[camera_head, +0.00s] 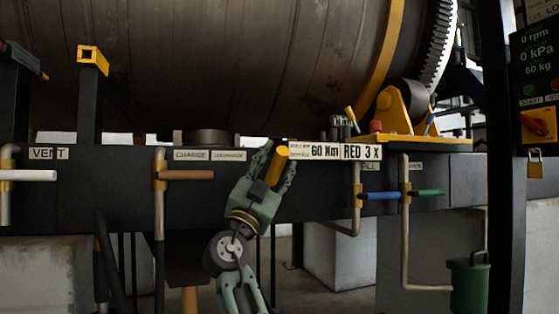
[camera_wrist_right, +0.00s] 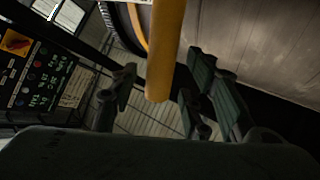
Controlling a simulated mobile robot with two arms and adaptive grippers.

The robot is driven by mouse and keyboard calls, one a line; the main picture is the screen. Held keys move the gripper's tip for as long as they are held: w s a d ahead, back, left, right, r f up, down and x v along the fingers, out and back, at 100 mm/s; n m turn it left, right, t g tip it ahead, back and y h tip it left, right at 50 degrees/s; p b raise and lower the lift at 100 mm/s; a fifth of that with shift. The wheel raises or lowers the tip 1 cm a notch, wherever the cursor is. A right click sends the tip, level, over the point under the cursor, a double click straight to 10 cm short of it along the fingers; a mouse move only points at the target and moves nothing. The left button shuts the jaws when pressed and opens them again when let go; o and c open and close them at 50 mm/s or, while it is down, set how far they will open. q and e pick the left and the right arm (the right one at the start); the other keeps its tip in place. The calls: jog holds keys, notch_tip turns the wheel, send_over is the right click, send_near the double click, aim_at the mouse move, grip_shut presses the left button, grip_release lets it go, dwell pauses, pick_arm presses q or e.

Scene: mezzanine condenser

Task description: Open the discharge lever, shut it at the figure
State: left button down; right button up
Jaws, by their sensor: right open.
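The yellow discharge lever (camera_head: 273,170) stands at a slant beside the small DISCHARGE label (camera_head: 229,156), under the big drum. My right gripper (camera_head: 277,160) is open, with a finger on either side of the lever. In the right wrist view, the yellow bar (camera_wrist_right: 163,60) comes down from the top between the spread fingers, and gaps show beside it. The lever's pivot is hidden behind my gripper. The panel (camera_head: 537,80) at the right reads 0 rpm, 0 kPa and 60 kg. My left gripper is not in view.
A sign (camera_head: 335,152) with 60 and RED 3 X sits just right of my gripper. A brown-handled valve (camera_head: 187,175) is at its left; blue (camera_head: 381,196) and green (camera_head: 428,192) handles are at its right. The drum (camera_head: 220,60) hangs above. A green canister (camera_head: 468,285) stands low right.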

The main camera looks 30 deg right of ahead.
jog(key=v, duration=0.9)
jog(key=shift+s+a+f, duration=0.15)
jog(key=shift+a+f, duration=0.05)
dwell(3.6)
